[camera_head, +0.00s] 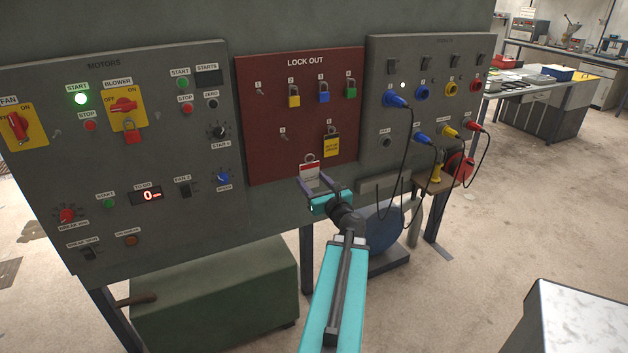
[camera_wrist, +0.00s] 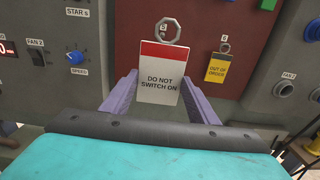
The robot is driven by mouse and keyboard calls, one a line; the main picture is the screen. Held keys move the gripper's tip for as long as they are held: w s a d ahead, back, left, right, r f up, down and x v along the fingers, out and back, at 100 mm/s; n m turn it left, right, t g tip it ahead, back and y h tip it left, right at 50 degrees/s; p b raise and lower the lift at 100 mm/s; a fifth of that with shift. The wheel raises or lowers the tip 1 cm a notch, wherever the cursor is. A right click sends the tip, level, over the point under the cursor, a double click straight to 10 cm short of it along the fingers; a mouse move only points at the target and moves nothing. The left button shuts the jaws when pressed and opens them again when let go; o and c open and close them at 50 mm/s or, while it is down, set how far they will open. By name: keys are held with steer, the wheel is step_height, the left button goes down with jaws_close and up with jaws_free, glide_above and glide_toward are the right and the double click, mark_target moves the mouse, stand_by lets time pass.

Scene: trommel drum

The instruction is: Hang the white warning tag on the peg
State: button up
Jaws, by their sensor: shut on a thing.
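The white warning tag (camera_head: 309,171) has a red top band and a metal ring above it. In the wrist view the tag (camera_wrist: 160,82) reads "DO NOT SWITCH ON" and faces me, nearly upright. My gripper (camera_head: 316,184) is shut on it; the purple fingers show on both sides of the tag in the wrist view. The red lock out board (camera_head: 263,116) stands behind it. A bare peg (camera_head: 284,137) is on the board's lower row, up and left of the tag in the head view. In the wrist view the label 5 shows through the ring; I cannot tell whether any peg is inside it.
A yellow tag (camera_head: 331,146) hangs right of the bare peg. Yellow (camera_head: 294,99), blue (camera_head: 324,95) and green (camera_head: 350,91) padlocks hang on the upper row. Switch panels flank the board. Plugs with hanging black cables (camera_head: 405,145) are at right.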

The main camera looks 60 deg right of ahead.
mark_target(311, 178)
steer(key=shift+s+a, duration=0.45)
steer(key=shift+s, duration=0.1)
stand_by(0.5)
steer(key=shift+s+a+p, duration=0.35)
steer(key=shift+s+p, duration=0.5)
steer(key=shift+s, duration=0.15)
steer(key=shift+a+p+v, duration=0.25)
steer(key=shift+p+v, duration=1.55)
steer(key=shift+p, duration=4.6)
steer(key=shift+w, duration=0.25)
